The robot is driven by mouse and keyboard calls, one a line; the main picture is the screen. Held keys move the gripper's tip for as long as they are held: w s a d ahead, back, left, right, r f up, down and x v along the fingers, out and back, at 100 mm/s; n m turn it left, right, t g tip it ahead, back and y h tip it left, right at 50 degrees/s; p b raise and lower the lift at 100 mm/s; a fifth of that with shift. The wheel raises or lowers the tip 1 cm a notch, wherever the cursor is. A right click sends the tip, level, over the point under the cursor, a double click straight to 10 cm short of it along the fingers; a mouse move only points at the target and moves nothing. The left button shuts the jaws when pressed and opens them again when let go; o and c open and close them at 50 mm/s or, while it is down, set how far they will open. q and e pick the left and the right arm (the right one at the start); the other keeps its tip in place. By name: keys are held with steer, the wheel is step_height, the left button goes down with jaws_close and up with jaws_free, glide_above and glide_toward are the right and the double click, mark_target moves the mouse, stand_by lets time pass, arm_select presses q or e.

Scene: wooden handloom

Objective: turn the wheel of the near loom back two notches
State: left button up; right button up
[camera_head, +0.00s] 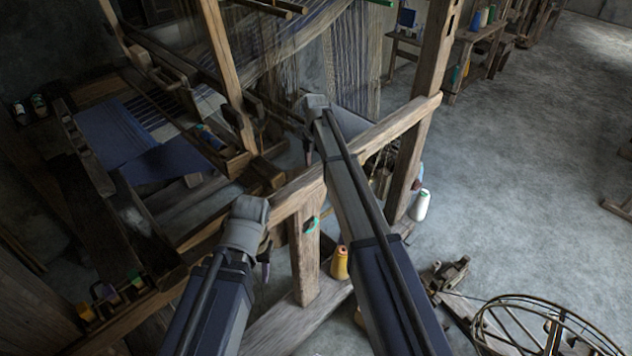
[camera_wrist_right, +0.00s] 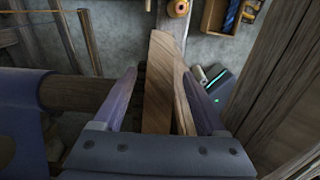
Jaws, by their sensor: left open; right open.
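The near loom (camera_head: 300,255) is a brown wooden frame with blue cloth (camera_head: 165,160) and pale threads. My left gripper (camera_head: 264,258) is by its front rail, its fingers partly hidden. My right gripper (camera_head: 308,143) reaches over the loom, past the long rail. In the right wrist view the right gripper (camera_wrist_right: 157,74) is open, with a pale wooden bar (camera_wrist_right: 158,85) between its fingers; I cannot tell if they touch it. A round beam (camera_wrist_right: 80,90) with blue cloth lies left of it. I cannot make out a notched wheel on the loom.
A spoked wheel (camera_head: 545,325) on a separate stand is at lower right. A yellow spool (camera_head: 340,263) and a white spool (camera_head: 420,205) stand by the loom's posts. A bench (camera_head: 465,45) is at the back. The grey floor on the right is mostly clear.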

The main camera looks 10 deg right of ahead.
step_height(320, 180, down, 6)
steer(key=b, duration=0.5)
steer(key=shift+f+b, duration=0.25)
steer(key=shift+b, duration=0.1)
steer(key=shift+r, duration=0.1)
jaws_close()
stand_by(0.9)
